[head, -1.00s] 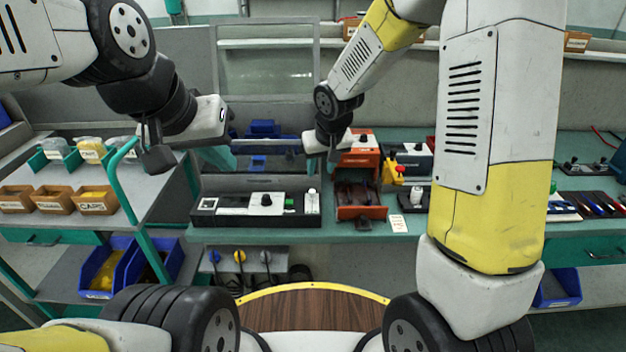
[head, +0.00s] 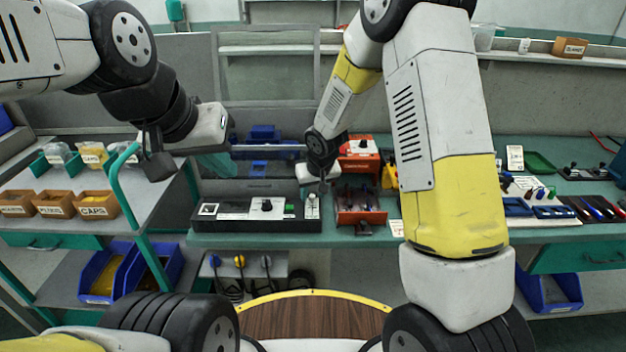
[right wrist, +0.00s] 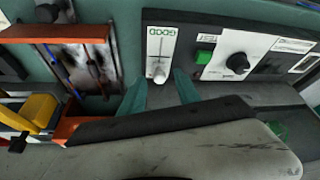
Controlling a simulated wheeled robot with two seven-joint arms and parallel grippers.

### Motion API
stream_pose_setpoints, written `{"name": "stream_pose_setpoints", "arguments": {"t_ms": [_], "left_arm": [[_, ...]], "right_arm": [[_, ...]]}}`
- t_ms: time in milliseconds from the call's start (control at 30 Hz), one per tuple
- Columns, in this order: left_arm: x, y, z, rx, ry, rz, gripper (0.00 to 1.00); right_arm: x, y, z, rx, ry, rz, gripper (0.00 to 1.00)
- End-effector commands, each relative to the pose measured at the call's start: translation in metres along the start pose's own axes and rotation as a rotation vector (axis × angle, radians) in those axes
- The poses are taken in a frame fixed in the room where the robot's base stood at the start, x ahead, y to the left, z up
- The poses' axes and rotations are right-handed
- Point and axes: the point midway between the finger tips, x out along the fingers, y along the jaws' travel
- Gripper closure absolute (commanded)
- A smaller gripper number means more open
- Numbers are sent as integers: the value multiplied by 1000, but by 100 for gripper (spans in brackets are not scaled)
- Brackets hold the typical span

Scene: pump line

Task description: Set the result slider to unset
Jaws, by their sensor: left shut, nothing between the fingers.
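The result slider is a white upright plate (head: 312,206) at the right end of the black test panel (head: 262,226). In the right wrist view the slider plate (right wrist: 163,48) has the word GOOD at its upper end and a pale knob (right wrist: 158,73) at the lower end; any label there is hidden. My right gripper (right wrist: 160,92) is open, its teal fingers either side of the knob end. I cannot tell whether they touch it. In the head view the right gripper (head: 318,188) is just above the slider. My left gripper (head: 217,166) is shut and empty, left of and above the panel.
A green button (right wrist: 203,56) and a black dial (right wrist: 237,63) sit beside the slider. An orange-edged rack (head: 361,217) stands close to the panel's right, with an orange unit (head: 358,146) behind it. A shelf of labelled bins (head: 93,205) is at the left.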

Motion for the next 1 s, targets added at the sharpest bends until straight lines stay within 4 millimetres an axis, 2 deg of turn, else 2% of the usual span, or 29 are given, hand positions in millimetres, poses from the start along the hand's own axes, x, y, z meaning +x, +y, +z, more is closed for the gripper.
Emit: {"name": "stream_pose_setpoints", "arguments": {"t_ms": [67, 200, 267, 1000], "left_arm": [[0, 0, 0, 0, 0, 0, 100], [0, 0, 0, 0, 0, 0, 100], [0, 0, 0, 0, 0, 0, 100], [0, 0, 0, 0, 0, 0, 100]], "right_arm": [[0, 0, 0, 0, 0, 0, 63], [0, 0, 0, 0, 0, 0, 90], [0, 0, 0, 0, 0, 0, 100], [0, 0, 0, 0, 0, 0, 100]]}}
